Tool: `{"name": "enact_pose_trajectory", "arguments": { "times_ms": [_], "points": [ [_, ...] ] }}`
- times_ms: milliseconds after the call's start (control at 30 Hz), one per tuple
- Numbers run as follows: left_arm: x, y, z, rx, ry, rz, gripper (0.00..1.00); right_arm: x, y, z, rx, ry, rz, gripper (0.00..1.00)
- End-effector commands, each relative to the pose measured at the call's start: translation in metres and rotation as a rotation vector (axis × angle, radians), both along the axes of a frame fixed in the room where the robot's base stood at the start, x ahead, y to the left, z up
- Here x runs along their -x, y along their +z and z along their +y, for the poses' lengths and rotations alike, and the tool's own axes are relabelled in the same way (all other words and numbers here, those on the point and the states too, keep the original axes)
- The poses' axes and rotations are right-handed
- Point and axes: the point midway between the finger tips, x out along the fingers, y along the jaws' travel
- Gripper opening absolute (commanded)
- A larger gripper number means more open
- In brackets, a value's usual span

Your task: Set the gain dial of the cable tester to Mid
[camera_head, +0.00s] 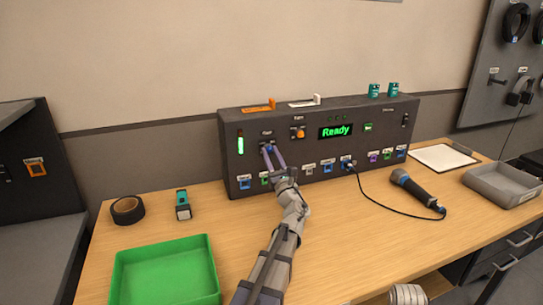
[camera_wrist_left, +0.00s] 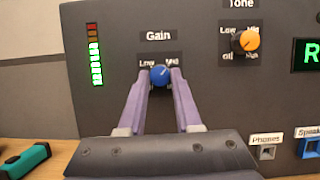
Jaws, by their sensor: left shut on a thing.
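The cable tester (camera_head: 350,165) is a dark box at the back of the table, with "Ready" lit in green on its screen (camera_head: 336,131). Its blue gain dial (camera_wrist_left: 160,76) sits under the "Gain" label in the left wrist view, with Low at upper left and Mid at upper right. The lower labels are hidden by the fingers. A pale mark on the dial seems to point up and right, but it is too small to be sure. My left gripper (camera_head: 268,149) is shut on the gain dial, one finger on each side.
The orange tone dial (camera_wrist_left: 245,41) is to the right of the gain dial. A row of sockets runs below, with a cable to a microphone (camera_head: 415,188). A green tray (camera_head: 165,283), tape roll (camera_head: 127,210) and small teal device (camera_head: 182,203) are on the left.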

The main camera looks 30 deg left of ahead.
Motion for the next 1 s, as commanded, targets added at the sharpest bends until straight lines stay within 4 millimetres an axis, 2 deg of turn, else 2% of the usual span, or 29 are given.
{"name": "enact_pose_trajectory", "arguments": {
  "times_ms": [600,633,867,1000],
  "points": [
    [-0.0005,0.0000,0.0009,-0.025,0.001,0.026,0.00,0.0000,-0.0004,0.0000,0.000,0.000,0.000,0.00],
    [-0.0005,0.0000,0.0009,-0.024,0.002,0.025,0.36,0.0000,-0.0004,0.0000,0.000,0.000,0.000,0.00],
    [-0.0001,-0.0001,0.0006,-0.023,0.000,0.026,0.62,0.0000,-0.0004,0.0000,0.000,0.000,0.000,0.00],
    [0.0000,-0.0002,0.0005,-0.023,0.000,0.026,0.63,0.0000,-0.0004,0.0000,0.000,0.000,0.000,0.00]
  ]
}}
